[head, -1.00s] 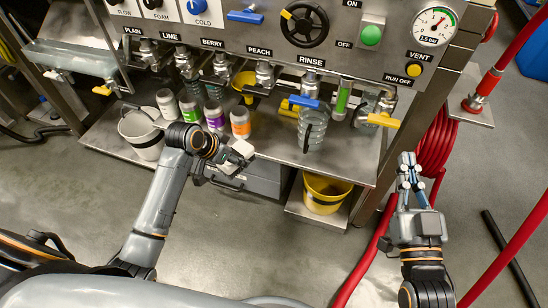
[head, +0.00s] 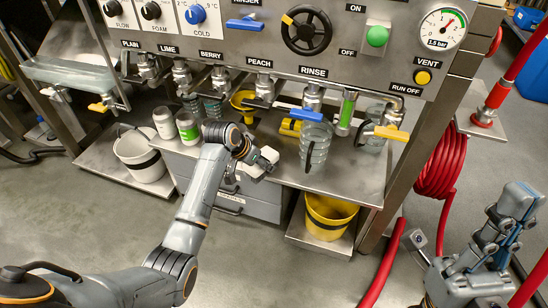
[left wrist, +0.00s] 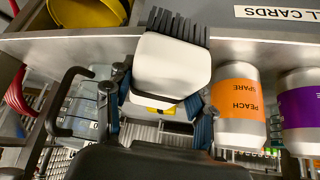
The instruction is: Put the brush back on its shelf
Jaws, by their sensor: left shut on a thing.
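My left gripper (head: 256,164) is in front of the steel counter, shut on the brush. The brush (head: 266,158) shows as a small white block there. In the left wrist view the brush (left wrist: 172,65) has a white body and dark bristles pointing up in the picture, and it sits between the two fingers (left wrist: 160,112). Which shelf is the brush's own I cannot tell. My right gripper (head: 512,212) is at the right, raised above the floor and away from the counter. It is seen from the side, so its jaw opening is unclear.
A steel counter (head: 340,178) holds bottles, including a green-labelled one (head: 187,128), and a clear jug (head: 315,145). The peach bottle (left wrist: 238,105) is close beside the brush in the wrist view. A yellow bucket (head: 328,216) stands low; a red hose (head: 440,165) hangs right.

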